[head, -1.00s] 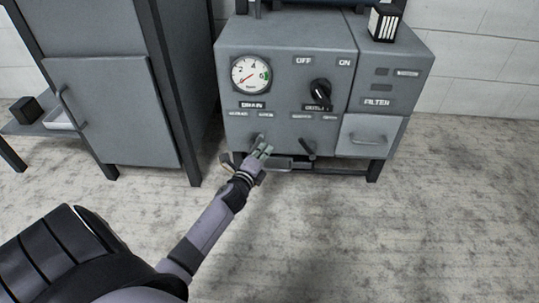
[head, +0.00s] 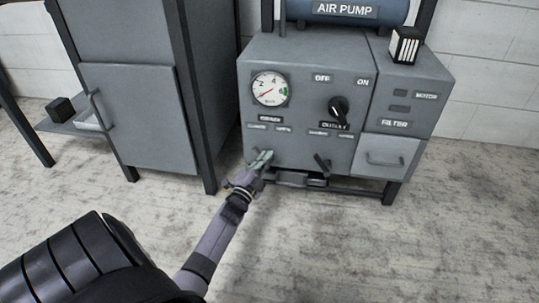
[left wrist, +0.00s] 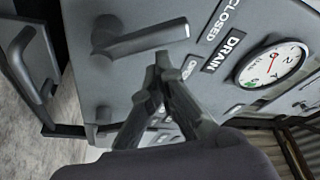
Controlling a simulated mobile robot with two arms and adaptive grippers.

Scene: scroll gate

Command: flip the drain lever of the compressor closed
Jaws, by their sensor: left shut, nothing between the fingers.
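The compressor (head: 305,100) is a grey box with a gauge (head: 270,88) and a DRAIN label (head: 270,119). The drain lever (left wrist: 145,41) is a dark grey bar on a round pivot in the left wrist view. Its free end points toward the CLOSED label (left wrist: 219,20). In the head view it is mostly hidden by my gripper. My left gripper (head: 265,156) is shut and empty, low at the panel under the DRAIN label. In the left wrist view its fingertips (left wrist: 164,62) are just below the lever's free end; I cannot tell whether they touch. My right gripper is out of view.
An outlet lever (head: 322,163) sits to the right on the same panel, below a black knob (head: 338,107). A grey cabinet (head: 130,115) stands to the left. The floor (head: 370,250) in front is clear.

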